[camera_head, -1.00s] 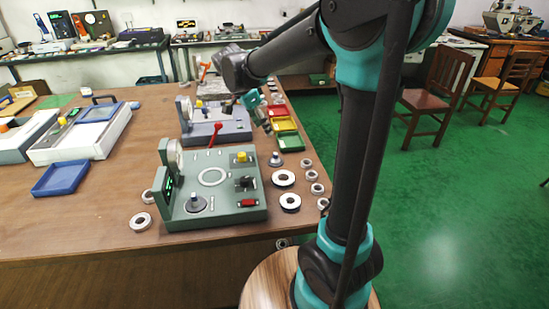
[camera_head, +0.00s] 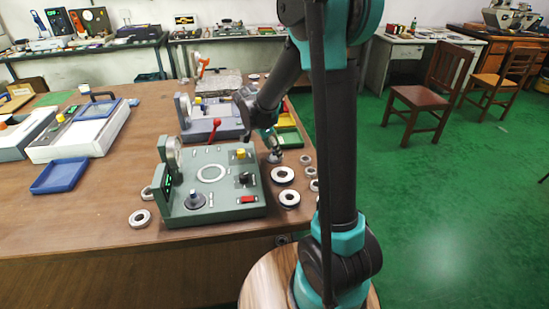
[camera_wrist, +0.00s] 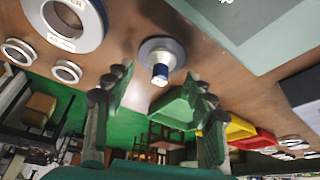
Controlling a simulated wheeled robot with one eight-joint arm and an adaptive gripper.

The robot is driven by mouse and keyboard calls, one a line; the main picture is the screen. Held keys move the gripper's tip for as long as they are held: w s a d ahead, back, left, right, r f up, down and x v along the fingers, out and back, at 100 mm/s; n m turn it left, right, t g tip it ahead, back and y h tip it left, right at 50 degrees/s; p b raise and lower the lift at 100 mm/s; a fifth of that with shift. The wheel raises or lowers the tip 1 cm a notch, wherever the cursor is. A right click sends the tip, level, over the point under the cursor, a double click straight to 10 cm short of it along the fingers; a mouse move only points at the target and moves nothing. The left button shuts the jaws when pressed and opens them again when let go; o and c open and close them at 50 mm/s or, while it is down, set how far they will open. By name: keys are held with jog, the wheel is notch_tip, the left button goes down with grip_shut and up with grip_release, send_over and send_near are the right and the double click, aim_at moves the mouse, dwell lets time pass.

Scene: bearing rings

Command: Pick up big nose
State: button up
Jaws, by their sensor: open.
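A nose piece, a post with a pale tip and blue band on a round grey base (camera_wrist: 160,60), stands on the brown table (camera_wrist: 125,35) in the wrist view. In the head view it is largely hidden by my gripper (camera_head: 271,146). I take it for the big nose. In the wrist view my gripper (camera_wrist: 155,86) is open, with its two fingers apart on either side of the post's tip; nothing is held.
A green tray (camera_head: 290,139) is behind my gripper. A grey-blue device (camera_head: 222,128) stands further back. A blue tray (camera_head: 61,175) lies left.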

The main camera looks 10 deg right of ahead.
jog(key=shift+x, duration=0.8)
jog(key=shift+c, duration=0.3)
grip_shut()
